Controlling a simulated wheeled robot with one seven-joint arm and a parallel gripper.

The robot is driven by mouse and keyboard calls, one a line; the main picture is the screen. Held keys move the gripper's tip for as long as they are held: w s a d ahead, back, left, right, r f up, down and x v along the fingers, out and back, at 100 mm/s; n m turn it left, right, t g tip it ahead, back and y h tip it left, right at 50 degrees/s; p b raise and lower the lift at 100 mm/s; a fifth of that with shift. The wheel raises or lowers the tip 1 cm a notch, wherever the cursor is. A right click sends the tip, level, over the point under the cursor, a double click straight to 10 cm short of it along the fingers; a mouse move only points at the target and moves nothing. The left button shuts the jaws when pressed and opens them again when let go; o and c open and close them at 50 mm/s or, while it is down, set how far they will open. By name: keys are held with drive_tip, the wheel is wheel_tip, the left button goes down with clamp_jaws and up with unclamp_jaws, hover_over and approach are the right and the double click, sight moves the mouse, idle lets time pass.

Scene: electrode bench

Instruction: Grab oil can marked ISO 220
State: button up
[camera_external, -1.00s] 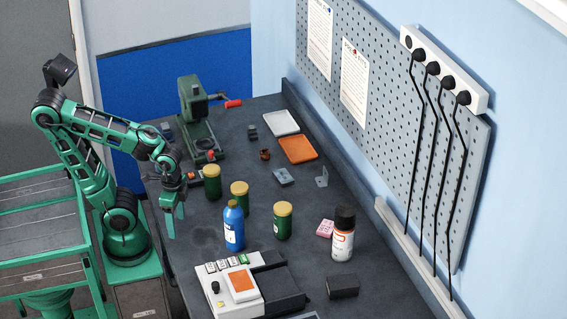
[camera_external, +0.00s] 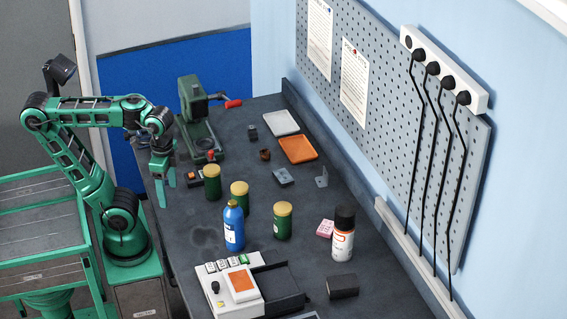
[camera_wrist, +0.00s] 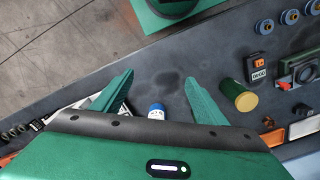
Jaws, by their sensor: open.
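Three dark green cans with gold lids stand upright on the dark bench: one at the back left (camera_external: 212,184), one in the middle (camera_external: 239,195) and one at the right (camera_external: 282,222). Their markings are too small to read, so I cannot tell which is ISO 220. A blue bottle (camera_external: 233,228) stands in front of the middle can. My gripper (camera_external: 166,185) is open and empty, pointing down above the bench's left edge, left of the cans.
A white device with an orange screen (camera_external: 240,284) is at the front. A black-capped spray can (camera_external: 343,234) stands right of the cans. A green machine (camera_external: 199,120), a white tray (camera_external: 282,122) and an orange tray (camera_external: 298,149) are at the back. Bare bench lies left of the bottle.

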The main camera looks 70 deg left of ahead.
wheel_tip(320, 180, up, 5)
drive_tip(key=w+a+f+m+g+h, duration=0.1)
drive_tip(key=w+a+f+m+h, duration=0.1)
drive_tip(key=w+f, duration=0.5)
drive_tip(key=w+a+f+m+h, duration=0.1)
drive_tip(key=w+f+m+h, duration=0.15)
drive_tip(key=w, duration=0.75)
drive_tip(key=w+a+r+m+t+h, duration=0.3)
drive_tip(key=a+r+t+h, duration=0.45)
drive_tip(key=a, duration=0.55)
drive_tip(key=shift+g, duration=0.85)
drive_tip(key=shift+d+f, duration=0.15)
drive_tip(key=shift+f, duration=2.1)
approach(238, 183)
drive_tip(key=shift+s+a, duration=0.1)
drive_tip(key=shift+a, duration=0.15)
drive_tip(key=shift+n, duration=0.25)
drive_tip(key=x, duration=1)
drive_tip(key=shift+d+f, duration=0.25)
drive_tip(key=shift+f, duration=0.1)
